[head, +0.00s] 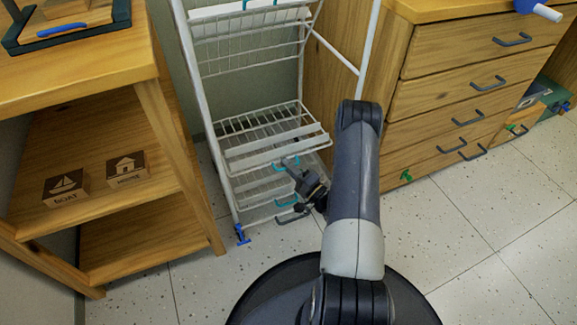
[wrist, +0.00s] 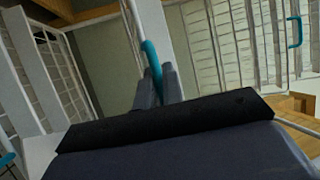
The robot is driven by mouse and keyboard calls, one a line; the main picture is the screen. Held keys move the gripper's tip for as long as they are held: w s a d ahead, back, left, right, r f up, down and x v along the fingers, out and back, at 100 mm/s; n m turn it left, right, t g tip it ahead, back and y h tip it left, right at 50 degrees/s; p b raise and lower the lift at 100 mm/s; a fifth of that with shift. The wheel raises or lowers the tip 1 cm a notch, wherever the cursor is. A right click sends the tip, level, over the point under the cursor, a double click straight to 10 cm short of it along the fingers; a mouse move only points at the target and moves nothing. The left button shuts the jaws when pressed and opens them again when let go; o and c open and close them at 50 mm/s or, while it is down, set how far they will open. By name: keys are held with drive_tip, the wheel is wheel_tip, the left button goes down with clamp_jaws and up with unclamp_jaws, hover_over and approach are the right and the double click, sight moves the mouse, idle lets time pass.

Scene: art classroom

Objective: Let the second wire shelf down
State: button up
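The white wire rack (head: 214,140) stands between the wooden shelf unit and the drawer cabinet. Its middle wire shelf (head: 236,126) is folded out and looks roughly level, with a pale front bar; a slight tilt is hard to judge. A lower wire shelf (head: 250,188) lies beneath it, and an upper wire panel (head: 240,30) stands steeply.
A wooden shelf unit (head: 150,110) on the left bears blocks marked boat (head: 65,188) and home (head: 127,170). A wooden drawer cabinet (head: 455,95) is close on the right. A blue clip (head: 241,234) sits at the rack's foot. The tiled floor (head: 470,225) at right is clear.

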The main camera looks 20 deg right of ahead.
drive_tip(key=shift+o, duration=0.4)
drive_tip(key=p+v, duration=0.3)
drive_tip(key=v, duration=0.6)
drive_tip(key=shift+f, duration=0.15)
drive_tip(key=shift+s+d, duration=0.3)
drive_tip(key=shift+s, duration=0.55)
drive_tip(key=shift+w, duration=0.1)
drive_tip(key=w+a+g+b, duration=0.1)
drive_tip(key=w+a, duration=0.3)
drive_tip(key=w, duration=0.5)
drive_tip(key=shift+w+h+b, duration=0.2)
drive_tip(key=shift+h+b, duration=0.2)
drive_tip(key=shift+b, duration=0.5)
drive_tip(key=shift+a+m, duration=0.1)
drive_tip(key=shift+m, duration=0.2)
